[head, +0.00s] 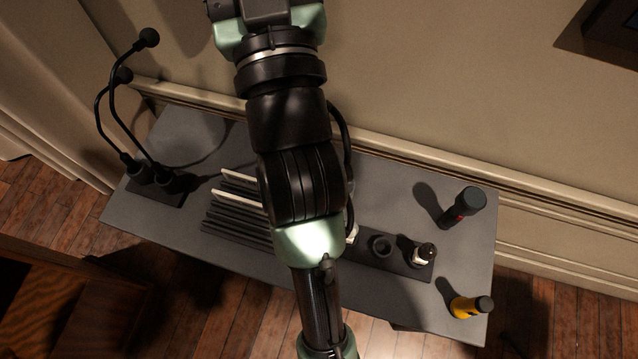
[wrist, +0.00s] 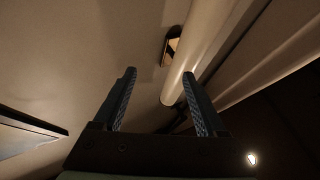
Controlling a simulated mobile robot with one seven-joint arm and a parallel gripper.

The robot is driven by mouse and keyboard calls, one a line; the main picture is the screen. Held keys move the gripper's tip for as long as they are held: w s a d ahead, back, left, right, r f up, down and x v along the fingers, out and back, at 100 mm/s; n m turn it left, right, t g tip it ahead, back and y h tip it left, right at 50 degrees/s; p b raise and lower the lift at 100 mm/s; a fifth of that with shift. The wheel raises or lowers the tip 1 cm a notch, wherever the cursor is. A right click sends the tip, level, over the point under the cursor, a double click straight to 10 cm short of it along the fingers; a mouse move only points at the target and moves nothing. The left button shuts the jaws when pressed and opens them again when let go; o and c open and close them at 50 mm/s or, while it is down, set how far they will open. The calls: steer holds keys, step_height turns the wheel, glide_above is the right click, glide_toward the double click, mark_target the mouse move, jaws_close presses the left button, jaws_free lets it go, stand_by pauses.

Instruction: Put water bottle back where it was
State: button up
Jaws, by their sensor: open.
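My gripper (wrist: 162,100) shows in the wrist view with its two dark fingers apart and nothing held between them. It is outside the head view, where my arm crosses the middle of the desk. No thing is clearly a water bottle. A black cylinder with a red mark (head: 462,206) is on the desk's right part, near the wall. A yellow cylinder with a dark end (head: 470,306) is near the front right corner. My arm hides part of the desk, so a bottle behind it cannot be ruled out.
The grey desk (head: 400,185) stands along the wall. Two gooseneck microphones (head: 152,175) are at its left. A dark slotted rack (head: 238,222) is partly behind my arm. A holder with round openings (head: 381,247) carries a small black-and-white item (head: 422,255).

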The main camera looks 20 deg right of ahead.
steer(key=s+d+f+m+g+h+b, duration=0.1)
steer(key=d+f+g+h+b, duration=0.1)
steer(key=f, duration=1)
steer(key=s+d+f+m+g+h+b, duration=0.1)
steer(key=s+d+f+g+b, duration=0.1)
steer(key=f, duration=1.1)
steer(key=m+g+h+b, duration=0.3)
glide_toward(344, 177)
steer(key=w, duration=0.2)
steer(key=x, duration=0.3)
steer(key=p+x, duration=0.1)
steer(key=x, duration=0.3)
steer(key=shift+d, duration=0.45)
steer(key=shift+p+x, duration=0.95)
steer(key=shift+x, duration=1.8)
steer(key=shift+a, duration=0.15)
jaws_close()
